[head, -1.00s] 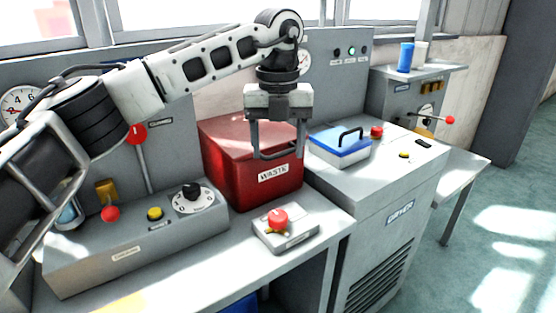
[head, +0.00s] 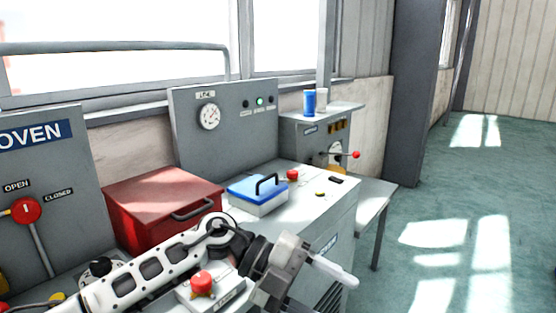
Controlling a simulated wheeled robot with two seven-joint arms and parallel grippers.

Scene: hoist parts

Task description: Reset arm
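My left arm (head: 150,272) comes in low from the left in the head view. It stretches across the front of the bench, below the red box (head: 150,205). My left gripper (head: 350,280) points to the right and slightly down, in front of the grey cabinet. I see its fingers from the side, so I cannot tell whether they are apart. No object shows in them. My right gripper is not in view.
A blue-lidded box (head: 258,194) stands on the cabinet top. An oven panel (head: 40,180) with a red lever is at left. Blue and white cups (head: 309,102) stand at the back. Open floor (head: 450,220) lies right.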

